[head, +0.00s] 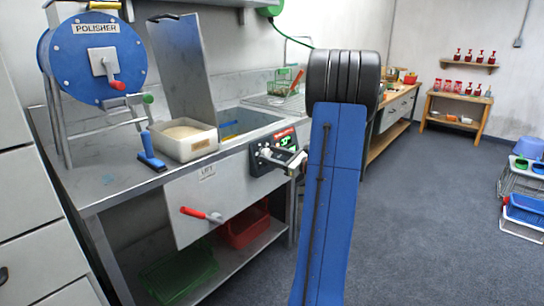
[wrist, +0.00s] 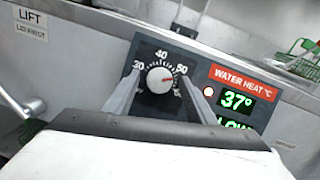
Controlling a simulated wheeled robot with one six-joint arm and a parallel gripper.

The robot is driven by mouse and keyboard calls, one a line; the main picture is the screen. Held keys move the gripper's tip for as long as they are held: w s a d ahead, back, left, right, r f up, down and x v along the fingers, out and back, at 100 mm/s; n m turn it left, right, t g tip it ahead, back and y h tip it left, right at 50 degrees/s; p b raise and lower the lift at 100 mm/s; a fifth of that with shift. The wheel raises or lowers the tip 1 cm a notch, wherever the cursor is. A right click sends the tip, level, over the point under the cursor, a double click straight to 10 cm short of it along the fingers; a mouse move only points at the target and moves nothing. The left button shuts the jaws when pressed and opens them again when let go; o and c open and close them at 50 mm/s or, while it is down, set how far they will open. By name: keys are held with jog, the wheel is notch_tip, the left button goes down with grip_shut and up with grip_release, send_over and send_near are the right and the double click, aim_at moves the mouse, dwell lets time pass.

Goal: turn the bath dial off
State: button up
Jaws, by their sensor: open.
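The bath dial (wrist: 160,79) is a white round knob on a dark panel (wrist: 128,52). In the head view my gripper (head: 280,157) is at the panel (head: 262,182) and hides the dial.
The water bath (head: 232,124) is in the metal counter, with a cream tray (head: 183,140) and a blue brush (head: 150,152) to its left. A red-handled LIFT lever (head: 203,214) is on the front. Open grey floor (head: 430,220) lies right.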

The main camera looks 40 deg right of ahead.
jog(key=c, duration=1)
jog(key=shift+c, duration=0.2)
